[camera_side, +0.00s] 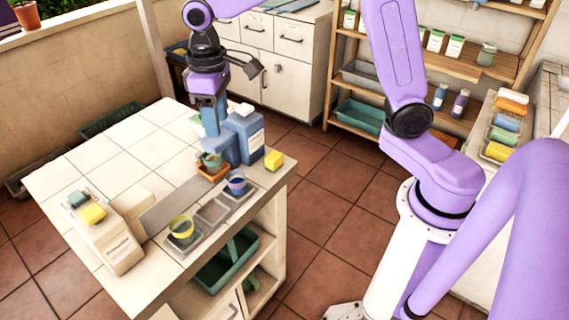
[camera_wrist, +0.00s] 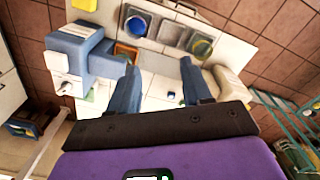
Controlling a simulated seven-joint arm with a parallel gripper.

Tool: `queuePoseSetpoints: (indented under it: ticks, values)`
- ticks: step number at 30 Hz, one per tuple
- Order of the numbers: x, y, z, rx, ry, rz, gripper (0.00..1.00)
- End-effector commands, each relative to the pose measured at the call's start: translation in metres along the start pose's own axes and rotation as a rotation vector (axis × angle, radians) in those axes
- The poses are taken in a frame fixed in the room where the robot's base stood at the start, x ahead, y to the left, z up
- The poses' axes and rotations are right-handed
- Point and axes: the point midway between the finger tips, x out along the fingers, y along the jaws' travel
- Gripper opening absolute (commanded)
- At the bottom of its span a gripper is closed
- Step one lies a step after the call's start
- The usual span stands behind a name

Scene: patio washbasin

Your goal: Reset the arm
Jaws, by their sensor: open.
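My gripper (camera_side: 210,125) is on the purple arm over the tiled washstand (camera_side: 150,130), beside the blue dispenser-like block (camera_side: 248,138). Its blue fingers point down. In the wrist view my gripper (camera_wrist: 158,88) shows two fingers wide apart, with nothing held between them. The blue block (camera_wrist: 75,50) stands left of the fingers there. A blue cup (camera_side: 237,183) and a yellow-banded cup (camera_side: 181,226) stand on grey pads near the washstand's front edge. A small green pot (camera_side: 211,160) sits on a terracotta square, close to the gripper; the fingers' exact height above the top is unclear.
A beige dispenser (camera_side: 118,245) stands at the front left, with teal and yellow (camera_side: 93,213) blocks beside it. A yellow sponge (camera_side: 273,160) lies at the right corner. Wooden shelves (camera_side: 455,65) and white cabinets (camera_side: 275,60) stand behind. The washstand's back left is clear.

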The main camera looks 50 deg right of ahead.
Motion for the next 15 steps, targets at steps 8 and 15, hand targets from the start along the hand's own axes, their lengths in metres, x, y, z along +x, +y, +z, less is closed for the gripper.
queuePoseSetpoints:
  ticks: [8, 15]
  values:
    - [-0.005, -0.035, 0.099, -0.209, 0.008, -0.004, 0.49]
    - [0.002, -0.046, 0.189, -0.386, 0.012, -0.009, 0.49]
